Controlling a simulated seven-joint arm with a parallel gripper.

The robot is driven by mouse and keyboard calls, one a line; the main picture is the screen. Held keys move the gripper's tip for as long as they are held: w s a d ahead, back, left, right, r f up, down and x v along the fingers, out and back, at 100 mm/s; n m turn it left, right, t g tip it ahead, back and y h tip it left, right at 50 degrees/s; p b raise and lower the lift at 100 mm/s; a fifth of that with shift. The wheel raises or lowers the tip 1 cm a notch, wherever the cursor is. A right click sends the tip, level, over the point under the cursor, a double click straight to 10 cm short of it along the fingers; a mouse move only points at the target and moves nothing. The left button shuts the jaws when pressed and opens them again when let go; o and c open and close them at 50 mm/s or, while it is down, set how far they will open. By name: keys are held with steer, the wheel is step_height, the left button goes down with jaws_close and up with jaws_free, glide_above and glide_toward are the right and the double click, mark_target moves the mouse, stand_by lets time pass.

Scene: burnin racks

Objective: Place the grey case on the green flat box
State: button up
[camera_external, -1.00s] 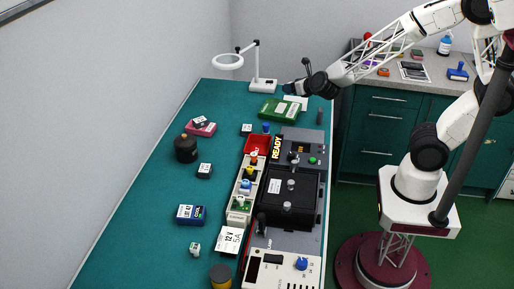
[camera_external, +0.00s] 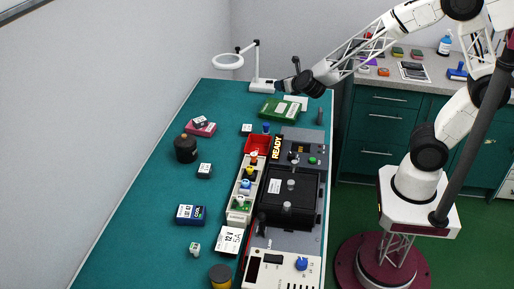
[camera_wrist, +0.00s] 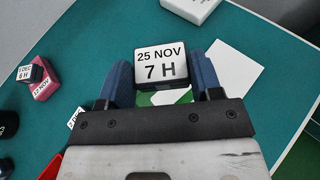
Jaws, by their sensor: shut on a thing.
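My gripper (camera_wrist: 160,85) is shut on a small grey case (camera_wrist: 162,63), whose white top label reads "25 NOV 7 H". One blue finger is on each side of it. The green flat box (camera_external: 279,109) lies on the bench near its far end. My gripper (camera_external: 281,87) is above and near this box in the external view, where the case is hard to make out. In the wrist view, only small patches of the green box (camera_wrist: 145,98) show below the case; my gripper hides the rest. I cannot tell the exact height gap.
A white card (camera_external: 296,102) lies beside the green box. A lamp base (camera_external: 263,86) stands behind it. A pink box (camera_external: 201,130) bears a small labelled case. A red bin (camera_external: 257,145) and grey equipment (camera_external: 304,144) stand nearer the camera.

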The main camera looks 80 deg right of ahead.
glide_above(284, 110)
steer(key=shift+w+f, duration=0.1)
steer(key=shift+f, duration=2.95)
steer(key=shift+f, duration=1.85)
steer(key=shift+f, duration=0.1)
steer(key=o, duration=1)
steer(key=shift+c, duration=0.2)
steer(key=shift+s+a+r, duration=0.35)
steer(key=shift+r, duration=0.05)
steer(key=v, duration=1)
steer(key=shift+s+a, duration=0.2)
steer(key=shift+s, duration=0.1)
